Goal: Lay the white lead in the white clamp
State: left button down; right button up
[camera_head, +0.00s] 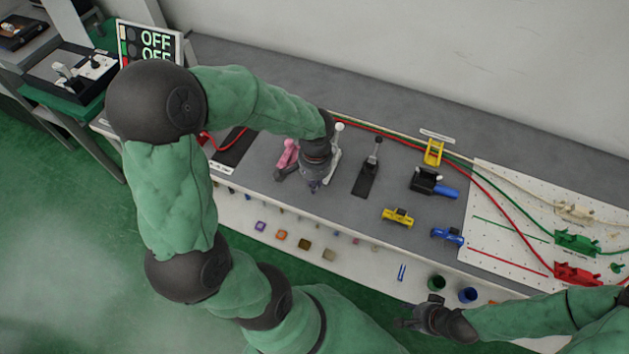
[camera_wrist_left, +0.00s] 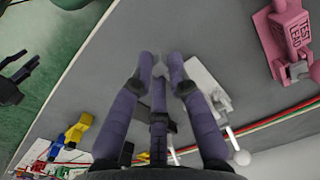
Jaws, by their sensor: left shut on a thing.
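The white clamp (camera_head: 336,150) stands on the grey table, its white lever raised, partly hidden by my left gripper. In the left wrist view its white base (camera_wrist_left: 208,85) lies right of my fingers. My left gripper (camera_head: 315,187) points down beside its front end. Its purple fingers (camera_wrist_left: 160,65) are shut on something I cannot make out. The white lead runs along the table's back and over the pegboard to a cream connector (camera_head: 574,210), away from my left gripper. My right gripper (camera_head: 418,309) is off the table's front edge and looks open and empty.
A pink clamp (camera_head: 288,155) stands left of the white one, a black clamp (camera_head: 369,170) right of it. Yellow (camera_head: 434,152) and blue (camera_head: 447,191) fixtures are further right. Red and green leads cross the white pegboard (camera_head: 495,255). A screen (camera_head: 155,42) reads OFF.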

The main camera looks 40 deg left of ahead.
pick_arm(q)
jog(key=shift+f, duration=0.2)
jog(key=shift+f+b, duration=0.35)
jog(key=shift+b, duration=0.05)
jog(key=shift+f+b, duration=0.35)
jog(key=shift+f, duration=0.05)
jog(key=shift+f, duration=0.3)
jog(key=shift+f+b, duration=0.1)
jog(key=shift+b, duration=0.2)
jog(key=c, duration=0.7)
grip_release()
jog(key=shift+o, duration=0.2)
